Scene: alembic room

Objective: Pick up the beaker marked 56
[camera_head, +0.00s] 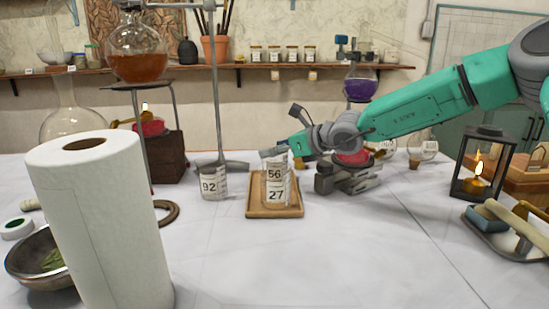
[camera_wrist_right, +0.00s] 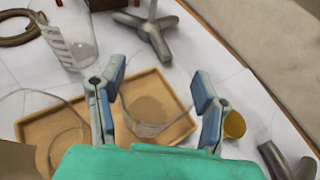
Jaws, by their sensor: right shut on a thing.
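The clear glass beaker marked 56 (camera_head: 274,174) is over the wooden tray (camera_head: 254,214), just behind the beaker marked 27 (camera_head: 276,195), which overlaps its lower part. My right gripper (camera_head: 283,150) reaches in from the right at its upper part. In the right wrist view my right gripper (camera_wrist_right: 157,98) has its two blue-padded fingers either side of a faint clear beaker (camera_wrist_right: 150,118), shut on it. I cannot tell if its base touches the tray. The other beaker shows faintly at the left of the tray (camera_wrist_right: 176,84). My left gripper is not in view.
A beaker marked 92 (camera_head: 214,184) stands left of the tray, near a metal stand (camera_head: 217,90). A paper towel roll (camera_head: 98,220) stands front left. A lantern (camera_head: 480,165) and a tray of tools (camera_head: 505,240) are at right. The front middle table is clear.

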